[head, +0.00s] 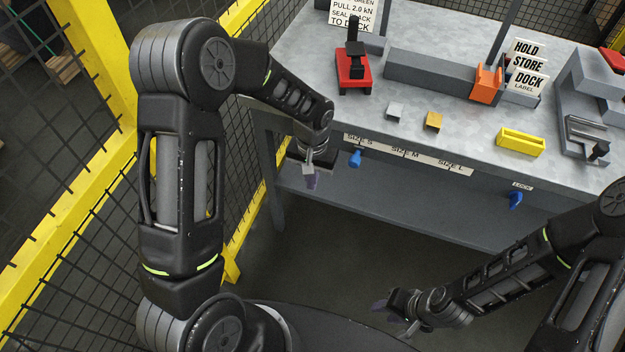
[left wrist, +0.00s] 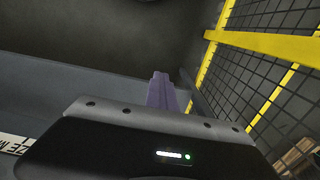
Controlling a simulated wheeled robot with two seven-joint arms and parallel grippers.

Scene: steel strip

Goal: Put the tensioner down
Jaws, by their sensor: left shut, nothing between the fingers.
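A red tool with an upright black handle (head: 353,72), which looks like the tensioner, stands on the grey workbench (head: 440,30) near its back left. It is apart from both grippers. My left gripper (head: 311,180) is shut and empty, pointing down in front of the bench's left front edge. Its purple fingers (left wrist: 162,92) show together in the left wrist view, with nothing between them. My right gripper (head: 392,308) is low in front of the bench, away from everything on it; its finger gap is not clear.
A long grey bar (head: 430,76) with an orange block (head: 487,82) lies on the bench. A small grey block (head: 396,110), a gold block (head: 433,121) and a yellow tray (head: 520,142) sit nearer the front. Blue knobs (head: 355,158) stick out below the edge. Yellow-framed mesh fencing (head: 75,235) stands left.

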